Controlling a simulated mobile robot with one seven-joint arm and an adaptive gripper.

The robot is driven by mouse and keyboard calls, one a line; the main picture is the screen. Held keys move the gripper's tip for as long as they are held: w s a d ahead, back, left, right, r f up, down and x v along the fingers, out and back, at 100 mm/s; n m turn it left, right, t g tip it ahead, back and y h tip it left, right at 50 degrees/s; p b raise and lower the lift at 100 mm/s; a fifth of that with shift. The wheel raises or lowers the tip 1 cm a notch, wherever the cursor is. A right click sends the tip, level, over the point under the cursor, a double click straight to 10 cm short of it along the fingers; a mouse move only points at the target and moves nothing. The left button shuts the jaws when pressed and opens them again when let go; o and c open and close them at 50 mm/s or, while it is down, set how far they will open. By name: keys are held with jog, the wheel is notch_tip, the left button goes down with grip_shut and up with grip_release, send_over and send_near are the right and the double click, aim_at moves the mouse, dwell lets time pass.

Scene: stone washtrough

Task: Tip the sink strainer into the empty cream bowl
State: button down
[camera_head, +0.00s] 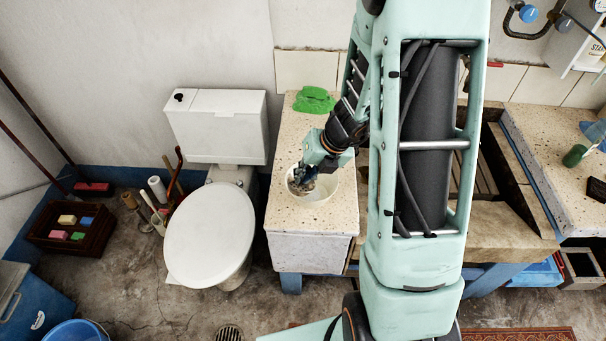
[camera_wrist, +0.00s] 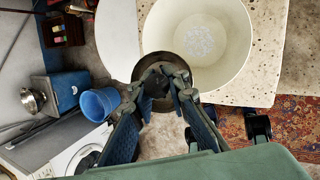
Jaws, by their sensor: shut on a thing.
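The cream bowl (camera_head: 323,190) stands on the speckled stone counter, near its left edge. My gripper (camera_head: 303,181) is over the bowl's left part. In the wrist view my gripper (camera_wrist: 161,84) is shut on the sink strainer (camera_wrist: 150,58), a dark round metal cup. The strainer overlaps the near left rim of the bowl (camera_wrist: 238,62) in that view; I cannot tell if they touch. The fingers hide much of the strainer, and its contents are not clear. A pale speckled patch (camera_wrist: 199,40) shows on the bowl's floor; I cannot tell what it is.
A green cloth (camera_head: 313,100) lies at the back of the stone counter (camera_head: 285,219). A white toilet (camera_head: 210,235) stands close on the left. A dark crate (camera_head: 72,228) with colored blocks is farther left. A blue bucket (camera_wrist: 98,104) shows in the wrist view.

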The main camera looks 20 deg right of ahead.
jog(key=shift+s+a+f+n+h+b, duration=0.15)
jog(key=shift+a+n+h+b, duration=0.2)
jog(key=shift+a+h, duration=0.45)
jog(key=shift+s+a+f+t+h, duration=0.15)
jog(key=shift+t+h, duration=0.15)
jog(key=shift+h, duration=0.25)
jog(key=shift+a+f+t+h, duration=0.1)
jog(key=shift+t+h, duration=0.2)
jog(key=shift+h, duration=0.25)
jog(key=shift+r, duration=0.1)
